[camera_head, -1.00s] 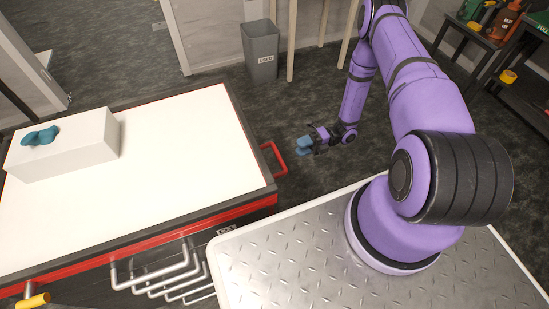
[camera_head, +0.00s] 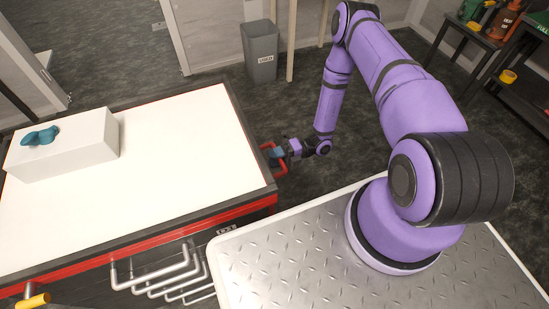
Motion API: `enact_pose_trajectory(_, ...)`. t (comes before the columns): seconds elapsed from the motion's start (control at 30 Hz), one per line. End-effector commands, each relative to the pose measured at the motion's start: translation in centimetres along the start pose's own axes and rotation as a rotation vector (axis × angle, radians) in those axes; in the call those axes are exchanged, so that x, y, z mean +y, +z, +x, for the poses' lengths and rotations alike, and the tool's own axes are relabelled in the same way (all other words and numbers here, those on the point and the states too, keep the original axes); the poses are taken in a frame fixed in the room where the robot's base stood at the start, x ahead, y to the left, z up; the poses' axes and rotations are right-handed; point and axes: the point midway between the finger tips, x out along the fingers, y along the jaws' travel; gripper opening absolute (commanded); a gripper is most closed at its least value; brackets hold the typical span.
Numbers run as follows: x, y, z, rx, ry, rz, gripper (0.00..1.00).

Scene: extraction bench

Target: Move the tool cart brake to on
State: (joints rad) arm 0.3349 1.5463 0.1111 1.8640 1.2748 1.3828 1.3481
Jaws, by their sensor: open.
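The tool cart (camera_head: 190,142) has a white top with a dark rim and red sides. A red handle (camera_head: 284,165) sticks out from its right end. My gripper (camera_head: 275,153) is at this handle, its blue fingertips overlapping it in the picture. The jaws are open; I cannot tell whether they touch the handle. The gripper hides part of the handle. I cannot make out which part is the brake, or its setting.
A white box (camera_head: 75,150) with blue gloves (camera_head: 40,136) on it stands on the cart top. Silver drawer handles (camera_head: 155,270) line the cart's near side. A grey bin (camera_head: 261,52) stands behind. Shelves with bottles (camera_head: 500,22) are at the upper right. Dark floor lies right of the cart.

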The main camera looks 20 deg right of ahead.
Motion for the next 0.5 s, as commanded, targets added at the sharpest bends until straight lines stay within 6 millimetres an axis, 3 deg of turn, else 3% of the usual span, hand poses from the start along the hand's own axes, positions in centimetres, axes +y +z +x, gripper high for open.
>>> enact_pose_trajectory(0.27,0.0,-0.01,0.17,0.0,0.0,0.0,0.44)
enact_pose_trajectory(0.47,0.01,-0.01,0.14,0.0,0.0,0.0,0.03)
enact_pose_trajectory(0.5,0.01,-0.01,0.14,0.0,0.0,0.0,0.0)
